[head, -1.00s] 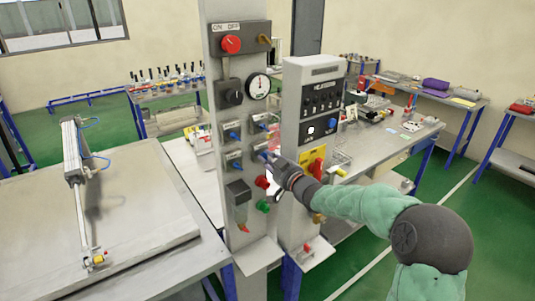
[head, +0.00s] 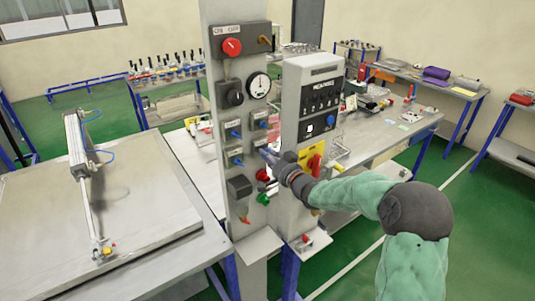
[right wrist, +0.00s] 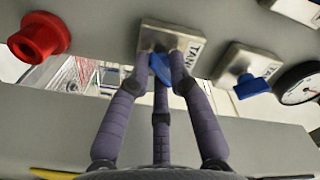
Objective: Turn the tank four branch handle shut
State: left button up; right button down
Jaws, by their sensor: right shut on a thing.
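The lower right blue branch handle on the narrow grey valve panel shows between my fingers in the right wrist view (right wrist: 160,68). It sits on a pale plate (right wrist: 168,38) whose label reads "TAN" before it is cut off by a finger; the number is hidden. My right gripper (right wrist: 161,62) is shut on this handle, with fingers on both sides of it. In the head view the right gripper (head: 270,155) reaches the panel from the right and covers most of that handle. My left gripper is not in view.
Other blue handles (head: 235,133) (head: 263,123) (head: 238,160) sit close by. A red button (head: 262,175) and a green button (head: 263,198) are just below. A pressure gauge (head: 259,86) is above. A heater box (head: 320,95) stands right of the panel, near my forearm.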

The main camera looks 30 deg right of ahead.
jog(key=shift+d, duration=0.15)
dwell(0.3)
jog(key=c, duration=1.3)
grip_release()
jog(key=shift+d+f, duration=0.1)
jog(key=shift+d, duration=0.05)
jog(key=shift+s, duration=0.1)
jog(key=s, duration=1.1)
jog(key=shift+s+d, duration=0.4)
